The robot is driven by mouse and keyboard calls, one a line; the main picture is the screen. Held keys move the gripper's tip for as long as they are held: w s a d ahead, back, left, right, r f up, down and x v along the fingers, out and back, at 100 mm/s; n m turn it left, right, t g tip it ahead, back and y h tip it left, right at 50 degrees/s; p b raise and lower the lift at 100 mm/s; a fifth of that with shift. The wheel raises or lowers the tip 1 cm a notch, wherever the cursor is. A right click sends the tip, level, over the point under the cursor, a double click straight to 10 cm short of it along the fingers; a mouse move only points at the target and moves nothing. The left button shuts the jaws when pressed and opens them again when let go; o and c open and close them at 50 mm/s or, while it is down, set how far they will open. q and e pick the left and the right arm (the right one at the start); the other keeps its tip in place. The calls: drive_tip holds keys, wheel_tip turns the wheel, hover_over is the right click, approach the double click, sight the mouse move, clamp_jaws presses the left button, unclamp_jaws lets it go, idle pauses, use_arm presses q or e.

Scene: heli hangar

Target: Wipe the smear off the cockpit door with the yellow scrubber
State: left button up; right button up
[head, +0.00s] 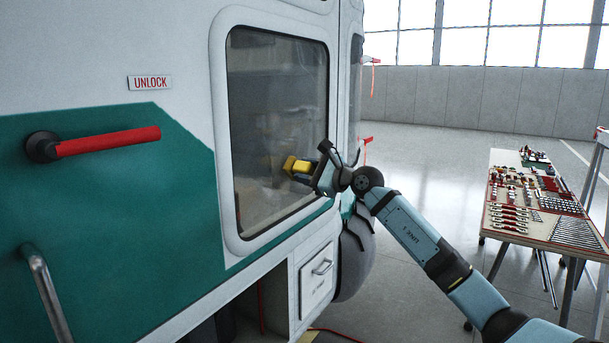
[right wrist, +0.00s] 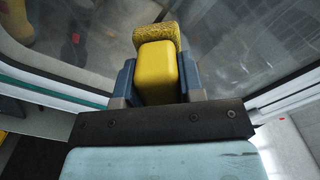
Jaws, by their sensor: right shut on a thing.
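The cockpit door (head: 180,235) is white and green, with a large framed window (head: 275,85) in it. My right gripper (head: 307,172) is shut on the yellow scrubber (head: 291,164) in front of the lower right part of the glass. In the right wrist view the scrubber (right wrist: 157,70) sits between the fingers (right wrist: 156,85), its rough pad towards the glass. I cannot tell whether the pad touches it. Pale hazy streaks (right wrist: 235,50) show on the glass there; I cannot tell the smear surely from reflections. My left gripper is not in view.
A red door handle (head: 108,141) and a grey grab bar (head: 45,290) stick out at the left. An UNLOCK label (head: 149,83) is above the handle. A tool table (head: 545,237) stands at the right. Open floor (head: 440,165) lies between the table and the helicopter.

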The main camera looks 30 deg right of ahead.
drive_tip(key=b+v, duration=0.3)
drive_tip(key=v, duration=0.3)
idle(0.3)
drive_tip(key=shift+s, duration=0.1)
drive_tip(key=b+v, duration=0.2)
drive_tip(key=shift+s+d+b, duration=0.15)
drive_tip(key=shift+s+b, duration=0.2)
drive_tip(key=shift+b, duration=0.05)
idle(0.7)
